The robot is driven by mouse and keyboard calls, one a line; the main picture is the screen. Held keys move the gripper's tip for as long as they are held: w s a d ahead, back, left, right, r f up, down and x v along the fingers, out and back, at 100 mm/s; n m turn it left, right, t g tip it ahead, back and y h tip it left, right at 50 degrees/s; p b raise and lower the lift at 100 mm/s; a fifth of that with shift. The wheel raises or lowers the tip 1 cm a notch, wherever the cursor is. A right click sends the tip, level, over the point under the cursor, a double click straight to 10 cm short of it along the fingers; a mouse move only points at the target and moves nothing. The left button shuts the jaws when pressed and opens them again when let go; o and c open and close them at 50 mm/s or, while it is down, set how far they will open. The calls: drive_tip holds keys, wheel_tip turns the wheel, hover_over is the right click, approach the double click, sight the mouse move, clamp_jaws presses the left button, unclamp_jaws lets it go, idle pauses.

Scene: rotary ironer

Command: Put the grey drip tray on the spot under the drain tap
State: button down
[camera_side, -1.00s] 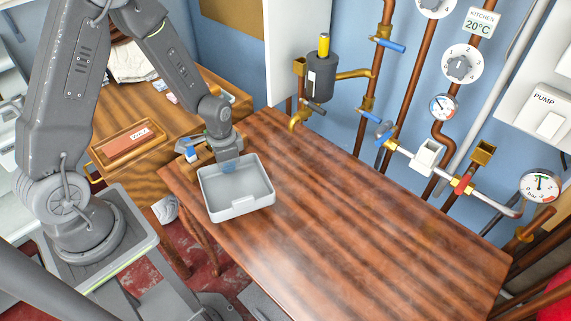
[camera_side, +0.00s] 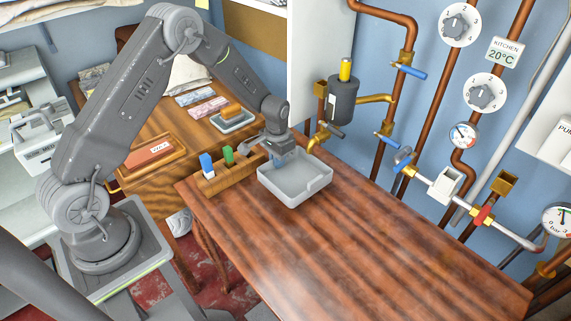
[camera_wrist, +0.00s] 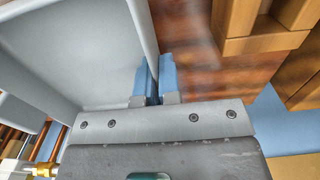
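The grey drip tray (camera_side: 296,189) is upright and level, at the back edge of the wooden table near the wall; I cannot tell whether it touches the tabletop. My gripper (camera_side: 281,157) is shut on the tray's rear-left wall. In the wrist view my blue-tipped fingers (camera_wrist: 155,85) pinch that wall, with the empty tray (camera_wrist: 75,45) at the left. The brass drain tap (camera_side: 317,139), below the dark grey canister, is just behind and right of the tray. No marked spot shows under the tap; the tray or my gripper may cover it.
A wooden rack (camera_side: 229,172) with a blue and a green item stands just left of the tray. Copper pipes with blue-handled valves (camera_side: 409,71) line the wall to the right. The wooden table (camera_side: 380,240) is clear in front and to the right.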

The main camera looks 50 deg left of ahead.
drive_tip(key=shift+w, duration=1.4)
drive_tip(key=shift+f, duration=1.75)
drive_tip(key=shift+f, duration=0.1)
drive_tip(key=c, duration=1.3)
unclamp_jaws()
